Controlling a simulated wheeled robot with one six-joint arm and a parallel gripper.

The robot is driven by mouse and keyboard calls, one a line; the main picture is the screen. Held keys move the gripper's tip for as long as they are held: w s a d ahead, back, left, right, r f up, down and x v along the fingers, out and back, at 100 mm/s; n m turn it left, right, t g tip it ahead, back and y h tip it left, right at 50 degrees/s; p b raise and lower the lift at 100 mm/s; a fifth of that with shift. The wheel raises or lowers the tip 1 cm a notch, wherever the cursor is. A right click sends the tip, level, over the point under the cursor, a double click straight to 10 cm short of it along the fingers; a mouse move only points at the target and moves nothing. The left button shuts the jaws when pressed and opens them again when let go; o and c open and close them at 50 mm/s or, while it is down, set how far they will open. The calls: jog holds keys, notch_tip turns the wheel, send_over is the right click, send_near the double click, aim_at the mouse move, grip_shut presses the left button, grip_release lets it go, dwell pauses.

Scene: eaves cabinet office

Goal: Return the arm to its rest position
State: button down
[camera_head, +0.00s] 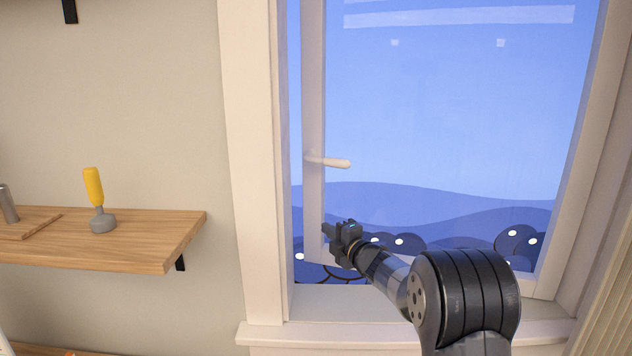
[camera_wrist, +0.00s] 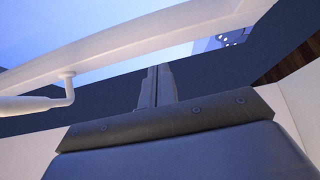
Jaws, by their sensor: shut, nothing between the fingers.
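My gripper (camera_head: 328,231) is shut and empty, out at the end of my extended arm, in front of the lower left part of the window. In the wrist view its two fingers (camera_wrist: 158,85) lie together with nothing between them. The window sash (camera_head: 314,120) stands open at an angle, with a gap between its left edge and the frame. Its white handle (camera_head: 330,162) points to the right, above my gripper and apart from it. The handle also shows at the left of the wrist view (camera_wrist: 40,104).
The window frame (camera_head: 257,180) rises left of my arm, and the sill (camera_head: 300,332) runs below it. A wooden shelf (camera_head: 130,243) on the left wall holds a yellow-handled tool (camera_head: 94,190). A ribbed, light-coloured surface (camera_head: 610,310) borders the lower right.

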jog(key=s+n+g+y, duration=0.2)
jog(key=s, duration=1.2)
jog(key=b+v, duration=0.2)
jog(key=v, duration=0.8)
jog(key=shift+s+a+f, duration=0.3)
jog(key=shift+f, duration=0.15)
